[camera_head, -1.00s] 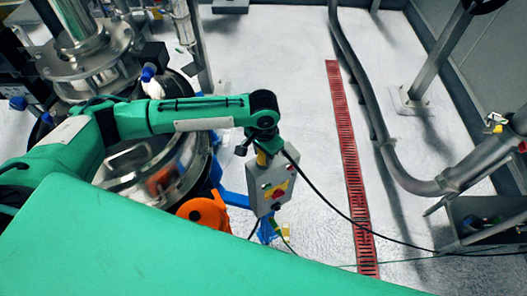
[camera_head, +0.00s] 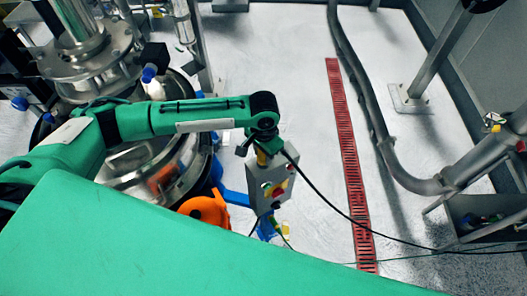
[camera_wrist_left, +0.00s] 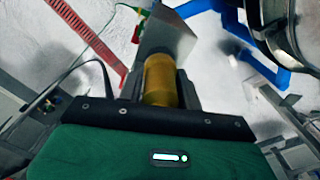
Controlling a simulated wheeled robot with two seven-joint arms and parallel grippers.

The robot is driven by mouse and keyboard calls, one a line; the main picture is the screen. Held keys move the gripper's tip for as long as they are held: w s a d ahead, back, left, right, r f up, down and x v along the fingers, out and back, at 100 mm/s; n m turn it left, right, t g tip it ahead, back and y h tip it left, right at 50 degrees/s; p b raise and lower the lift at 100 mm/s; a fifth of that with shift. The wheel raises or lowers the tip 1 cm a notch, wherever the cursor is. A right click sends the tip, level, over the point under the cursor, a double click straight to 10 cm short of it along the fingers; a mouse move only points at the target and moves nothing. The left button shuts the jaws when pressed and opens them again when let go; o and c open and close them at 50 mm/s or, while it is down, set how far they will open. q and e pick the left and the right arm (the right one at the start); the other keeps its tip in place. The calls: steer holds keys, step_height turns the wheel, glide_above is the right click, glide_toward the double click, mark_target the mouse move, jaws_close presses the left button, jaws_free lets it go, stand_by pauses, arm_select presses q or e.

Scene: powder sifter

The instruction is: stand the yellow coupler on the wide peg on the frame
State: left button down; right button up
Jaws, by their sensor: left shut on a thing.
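The yellow coupler (camera_wrist_left: 161,80) is a short yellow cylinder between the fingers of my left gripper (camera_wrist_left: 160,92) in the left wrist view. The gripper is shut on it. In the head view, a small part of the coupler (camera_head: 262,158) shows under my left wrist, above the top of a grey control box. I cannot tell whether it touches anything below. A blue frame (camera_head: 236,198) runs beside the box and shows at the top right of the wrist view. I cannot make out the wide peg. My right gripper is not in view.
The grey control box (camera_head: 281,199) with coloured buttons stands just below my left gripper, and a black cable runs right from there. A steel vessel (camera_head: 135,180) and an orange part (camera_head: 204,210) are at the left. Floor is clear toward the red drain grate (camera_head: 347,150).

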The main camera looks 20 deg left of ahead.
arm_select(q)
steer(key=shift+f, duration=0.6)
steer(key=c, duration=0.9)
jaws_free()
steer(key=shift+r+b, duration=0.3)
steer(key=shift+b, duration=0.05)
step_height(320, 180, up, 12)
steer(key=b, duration=0.4)
steer(key=shift+r, duration=0.6)
